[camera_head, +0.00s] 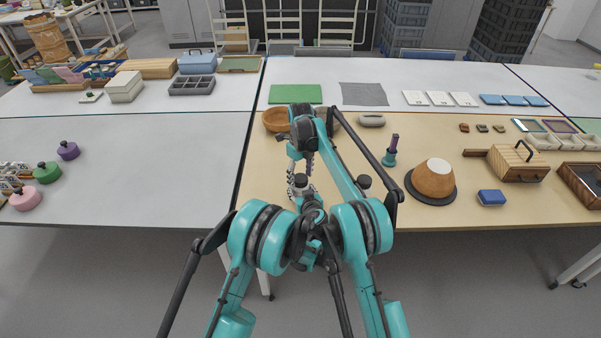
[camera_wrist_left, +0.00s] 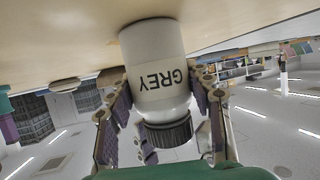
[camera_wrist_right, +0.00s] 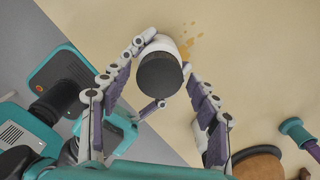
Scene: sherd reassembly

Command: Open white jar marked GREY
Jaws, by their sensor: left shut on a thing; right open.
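The white jar marked GREY (camera_wrist_left: 155,65) stands on the tan table; it appears inverted in the left wrist view. Its dark lid (camera_wrist_left: 168,132) is on it. My left gripper (camera_wrist_left: 165,100) is shut around the jar's body, one finger on each side. In the right wrist view the lid (camera_wrist_right: 160,75) lies between the spread fingers of my right gripper (camera_wrist_right: 160,95), which is open above it. In the head view the jar (camera_head: 302,190) is partly hidden by my arms.
A brown pot (camera_head: 433,178) sits on a dark round stand to the right. A teal tool with a purple handle (camera_head: 391,152) stands near it. A wooden bowl (camera_head: 276,120) is behind my arms. Orange stains (camera_wrist_right: 186,42) mark the table beside the jar.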

